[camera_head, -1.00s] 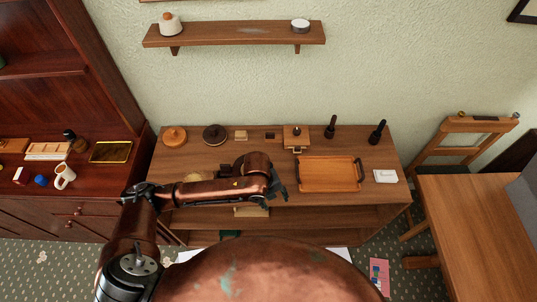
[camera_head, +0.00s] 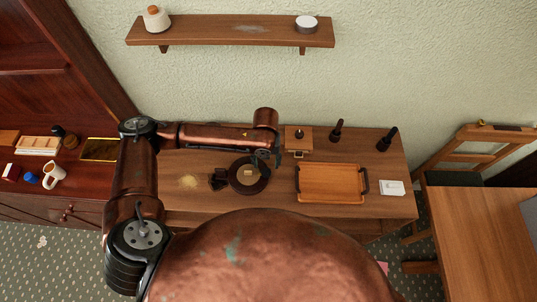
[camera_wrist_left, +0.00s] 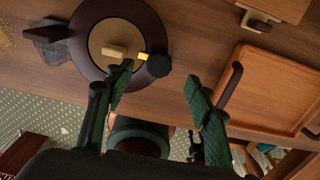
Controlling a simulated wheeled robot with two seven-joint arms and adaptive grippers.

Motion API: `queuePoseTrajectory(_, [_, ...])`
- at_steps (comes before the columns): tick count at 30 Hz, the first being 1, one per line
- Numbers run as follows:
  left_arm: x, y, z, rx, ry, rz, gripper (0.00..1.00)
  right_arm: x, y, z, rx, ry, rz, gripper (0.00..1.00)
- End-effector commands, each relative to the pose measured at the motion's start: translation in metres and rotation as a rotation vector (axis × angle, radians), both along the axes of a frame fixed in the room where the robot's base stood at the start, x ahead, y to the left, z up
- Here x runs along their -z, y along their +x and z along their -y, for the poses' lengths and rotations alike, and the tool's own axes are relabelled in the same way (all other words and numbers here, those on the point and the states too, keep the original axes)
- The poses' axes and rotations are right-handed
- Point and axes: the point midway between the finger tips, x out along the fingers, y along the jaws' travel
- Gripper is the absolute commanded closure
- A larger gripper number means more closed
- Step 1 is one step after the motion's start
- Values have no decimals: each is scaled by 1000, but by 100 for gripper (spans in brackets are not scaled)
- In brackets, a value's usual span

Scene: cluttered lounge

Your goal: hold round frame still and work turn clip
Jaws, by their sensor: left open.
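The round frame (camera_head: 236,187) is a dark ring lying flat on the sideboard, with a tan disc and a small pale block inside. It also shows at the upper left of the left wrist view (camera_wrist_left: 77,40). At its rim there, a small yellow tab (camera_wrist_left: 143,57) meets a dark round knob (camera_wrist_left: 158,66); this looks like the turn clip. My left gripper (camera_head: 266,158) is open and empty at the frame's far right edge. In the wrist view its fingers (camera_wrist_left: 160,84) are spread, the left fingertip overlapping the rim close to the tab. Contact is unclear. My right gripper is not visible.
A wooden tray (camera_head: 331,183) lies to the right. A small wooden block with a metal clasp (camera_head: 298,140) stands behind. Two dark upright tools (camera_head: 337,130) stand at the back.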

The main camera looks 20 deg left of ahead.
Motion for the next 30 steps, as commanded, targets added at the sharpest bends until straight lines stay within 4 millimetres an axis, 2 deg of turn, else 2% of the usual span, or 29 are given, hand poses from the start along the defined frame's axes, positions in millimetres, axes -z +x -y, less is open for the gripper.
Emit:
queuePoseTrajectory(9, [46,-1,1,0,1,-3,51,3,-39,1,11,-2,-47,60])
queuePoseTrajectory(11, [54,-2,1,0,0,-4,51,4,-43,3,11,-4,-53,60])
queuePoseTrajectory(16, [69,-1,0,-1,0,-1,51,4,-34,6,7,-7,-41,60])
queuePoseTrajectory(22, [74,-1,0,-1,0,-1,51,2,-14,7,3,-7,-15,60])
queuePoseTrajectory(27, [74,-1,0,0,0,-1,51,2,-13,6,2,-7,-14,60])
queuePoseTrajectory(30, [74,-1,0,0,0,-1,58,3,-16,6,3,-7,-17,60])
